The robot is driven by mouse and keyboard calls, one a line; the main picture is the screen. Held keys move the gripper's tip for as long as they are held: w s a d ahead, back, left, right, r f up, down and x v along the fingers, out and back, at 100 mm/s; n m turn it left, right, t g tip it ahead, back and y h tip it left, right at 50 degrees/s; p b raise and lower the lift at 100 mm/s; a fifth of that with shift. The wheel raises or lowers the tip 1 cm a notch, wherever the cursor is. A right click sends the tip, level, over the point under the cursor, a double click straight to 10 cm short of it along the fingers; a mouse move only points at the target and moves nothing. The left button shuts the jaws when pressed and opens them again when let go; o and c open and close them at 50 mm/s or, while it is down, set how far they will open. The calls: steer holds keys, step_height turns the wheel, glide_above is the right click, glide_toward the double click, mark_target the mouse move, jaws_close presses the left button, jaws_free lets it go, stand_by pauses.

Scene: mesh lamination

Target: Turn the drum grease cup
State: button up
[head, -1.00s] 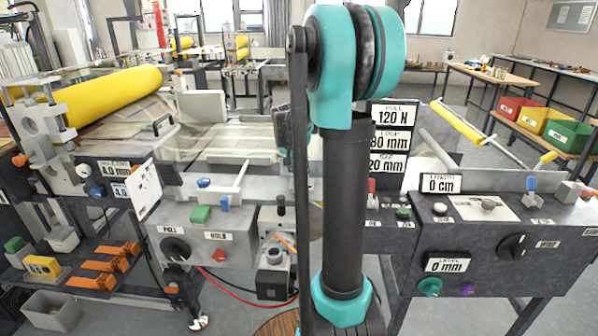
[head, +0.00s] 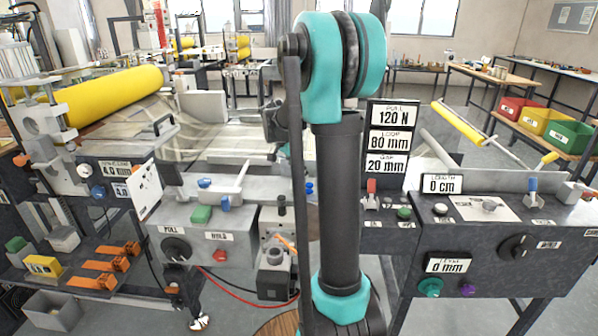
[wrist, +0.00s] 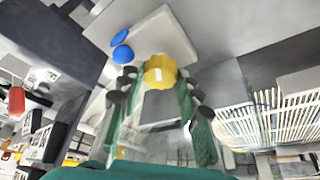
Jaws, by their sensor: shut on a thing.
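The drum grease cup is most likely the yellow round cap (wrist: 160,71) with a small white mark, in the wrist view. It sits at the tips of my gripper (wrist: 157,82), whose two green mesh-like fingers close on it from either side. A grey block lies behind the cap and between the fingers. In the head view the cap and my fingertips are hidden behind my own arm.
Two blue knobs (wrist: 122,53) sit close beside the cap on a pale plate (wrist: 165,35); they also show in the head view (head: 309,188). A yellow roller (head: 115,92) lies at left. A control box (head: 500,240) with dials stands at right.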

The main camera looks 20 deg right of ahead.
stand_by(0.3)
steer(key=o, duration=1.2)
steer(key=shift+c, duration=0.2)
